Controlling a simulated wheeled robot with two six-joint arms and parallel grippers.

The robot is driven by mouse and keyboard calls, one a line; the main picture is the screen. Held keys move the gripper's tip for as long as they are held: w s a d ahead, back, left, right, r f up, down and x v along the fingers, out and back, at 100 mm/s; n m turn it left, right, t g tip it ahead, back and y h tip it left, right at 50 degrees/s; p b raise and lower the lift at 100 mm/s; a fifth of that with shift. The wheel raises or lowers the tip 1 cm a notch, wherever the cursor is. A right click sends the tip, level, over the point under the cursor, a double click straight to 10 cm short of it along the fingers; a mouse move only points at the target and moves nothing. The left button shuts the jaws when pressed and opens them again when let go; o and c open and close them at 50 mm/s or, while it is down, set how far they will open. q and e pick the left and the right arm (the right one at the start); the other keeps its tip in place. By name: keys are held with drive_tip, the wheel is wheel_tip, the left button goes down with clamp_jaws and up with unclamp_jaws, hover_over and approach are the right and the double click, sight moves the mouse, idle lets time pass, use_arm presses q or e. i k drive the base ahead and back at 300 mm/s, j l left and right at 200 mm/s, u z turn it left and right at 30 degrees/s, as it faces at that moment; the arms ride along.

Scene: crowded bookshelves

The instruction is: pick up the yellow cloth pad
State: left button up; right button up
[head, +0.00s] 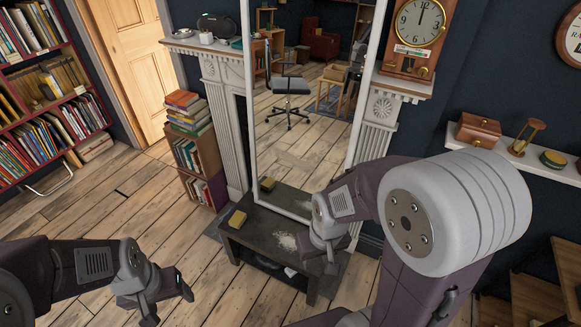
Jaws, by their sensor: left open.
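The yellow cloth pad (237,218) is a small block-shaped pad. It lies on the left end of a low dark table (262,229) in front of the mirror. A second yellow pad shape shows just above the mirror's lower frame and looks like its reflection. My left gripper (168,304) is open and empty at lower left, in front of and to the left of the table, apart from the pad. My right gripper (332,252) is over the table's right end, apart from the pad; its fingers are too unclear to judge.
A pale powdery patch (286,241) lies on the table's middle. The tall mirror (300,130) leans behind it against a white fireplace. A bookcase with stacked books (196,160) stands left of the fireplace. Open wooden floor (110,200) lies to the left. A wall shelf is at right.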

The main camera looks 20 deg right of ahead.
sight(238, 218)
drive_tip(key=i+j+z, duration=0.25)
drive_tip(key=z, duration=0.15)
drive_tip(key=i+j+z, duration=0.2)
drive_tip(key=z, duration=0.2)
drive_tip(key=i+j+z, duration=0.1)
drive_tip(key=j+z, duration=0.25)
drive_tip(key=i+j+z, duration=0.1)
drive_tip(key=j+z, duration=0.7)
drive_tip(key=j, duration=0.15)
